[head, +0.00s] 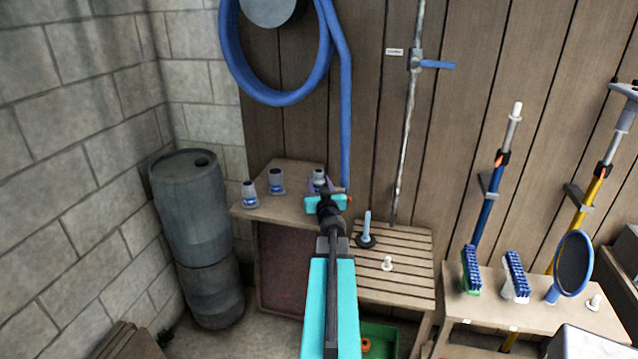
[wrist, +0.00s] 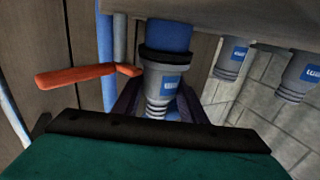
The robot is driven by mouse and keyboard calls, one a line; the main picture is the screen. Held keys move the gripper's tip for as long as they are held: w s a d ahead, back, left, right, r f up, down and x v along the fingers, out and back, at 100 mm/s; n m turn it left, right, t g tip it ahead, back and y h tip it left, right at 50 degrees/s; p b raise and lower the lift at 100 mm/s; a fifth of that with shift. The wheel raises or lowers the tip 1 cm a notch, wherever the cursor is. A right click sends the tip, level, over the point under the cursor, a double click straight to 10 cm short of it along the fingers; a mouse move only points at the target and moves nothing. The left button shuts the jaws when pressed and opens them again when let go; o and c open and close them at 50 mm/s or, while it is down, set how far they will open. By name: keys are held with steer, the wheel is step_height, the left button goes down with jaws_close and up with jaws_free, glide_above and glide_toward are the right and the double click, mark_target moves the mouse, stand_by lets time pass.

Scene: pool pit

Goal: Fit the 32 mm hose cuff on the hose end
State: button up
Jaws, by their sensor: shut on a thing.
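My gripper (head: 321,188) is at the right back part of the small wooden table. It is shut on a grey cuff (wrist: 163,84) with a blue label; the cuff also shows upright in the head view (head: 319,174). In the wrist view, purple fingers flank its narrow ribbed end, and a black ring and a blue cylinder (wrist: 168,35) adjoin its wide end. I cannot tell whether that cylinder is the hose. The blue hose (head: 345,120) hangs down the wall; its lower end is hidden behind my gripper. Two more cuffs (head: 249,194) (head: 276,182) stand at left on the table.
The table (head: 290,207) adjoins a slatted bench (head: 405,268) with a black-based blue upright piece (head: 367,232) and a white piece (head: 387,263). A grey barrel (head: 197,225) stands left. An orange lever (wrist: 75,75) is close to the held cuff. Brushes (head: 514,275) stand at right.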

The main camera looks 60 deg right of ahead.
steer(key=o, duration=1.7)
steer(key=shift+o, duration=0.2)
steer(key=shift+s+a, duration=0.1)
